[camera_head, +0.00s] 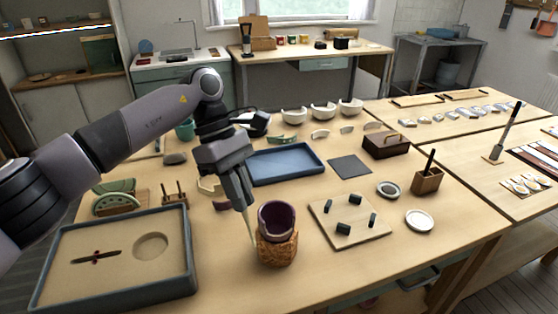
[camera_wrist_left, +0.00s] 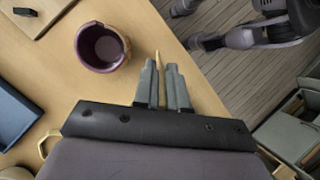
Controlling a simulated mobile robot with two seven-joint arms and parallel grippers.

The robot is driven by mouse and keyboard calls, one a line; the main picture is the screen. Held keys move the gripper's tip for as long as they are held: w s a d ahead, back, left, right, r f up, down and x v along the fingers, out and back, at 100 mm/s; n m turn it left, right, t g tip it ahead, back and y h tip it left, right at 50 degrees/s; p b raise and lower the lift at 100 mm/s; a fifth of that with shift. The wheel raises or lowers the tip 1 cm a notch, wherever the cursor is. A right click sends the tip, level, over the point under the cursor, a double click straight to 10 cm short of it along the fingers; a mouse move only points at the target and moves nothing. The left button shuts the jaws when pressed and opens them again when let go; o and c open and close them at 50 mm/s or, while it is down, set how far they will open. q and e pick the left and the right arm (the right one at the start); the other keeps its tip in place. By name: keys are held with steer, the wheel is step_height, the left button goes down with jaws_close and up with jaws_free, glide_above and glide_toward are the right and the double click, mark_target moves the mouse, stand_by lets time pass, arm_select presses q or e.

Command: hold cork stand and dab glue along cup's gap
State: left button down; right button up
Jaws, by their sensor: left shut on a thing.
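A dark purple cup (camera_head: 274,217) sits upright in the brown cork stand (camera_head: 277,251) near the front middle of the table. The wrist view shows the cup (camera_wrist_left: 88,55) from above, its rim uneven, with a little of the cork stand beside it. My left gripper (camera_head: 246,203) is shut on a thin pale stick (camera_wrist_left: 162,80). The stick (camera_head: 251,229) points down beside the cup's left side in the head view; whether its tip touches the cup or stand cannot be told.
A sand-filled tray (camera_head: 187,260) lies at front left. A blue tray (camera_head: 285,178) lies behind the cup. A pale board (camera_head: 332,229) with several dark blocks is just right of the cup. Further right are a small white dish (camera_head: 420,220) and a wooden holder (camera_head: 427,183).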

steer(key=shift+r+p, duration=0.3)
steer(key=shift+r, duration=0.1)
steer(key=shift+o, duration=0.9)
steer(key=o, duration=0.9)
steer(key=w+a+r+n+t+y, duration=0.25)
steer(key=w+r+n, duration=0.25)
steer(key=r+n, duration=0.35)
steer(key=w+a+r+n+t+y, duration=0.2)
steer(key=w+r+n+t, duration=0.2)
steer(key=w+r+n, duration=0.45)
steer(key=n+g+y, duration=0.2)
steer(key=n+g, duration=0.5)
steer(key=n, duration=1.8)
glide_toward(291, 253)
arm_select(q)
steer(key=w+d+r+n+t+h, duration=0.1)
steer(key=w+d+r+n+t, duration=0.1)
steer(key=d+r+n, duration=0.2)
steer(key=d+n, duration=0.2)
steer(key=d, duration=0.1)
steer(key=shift+w+t+h, duration=0.15)
steer(key=shift+t+h, duration=0.15)
arm_select(e)
steer(key=x, duration=1)
steer(key=shift+d, duration=0.1)
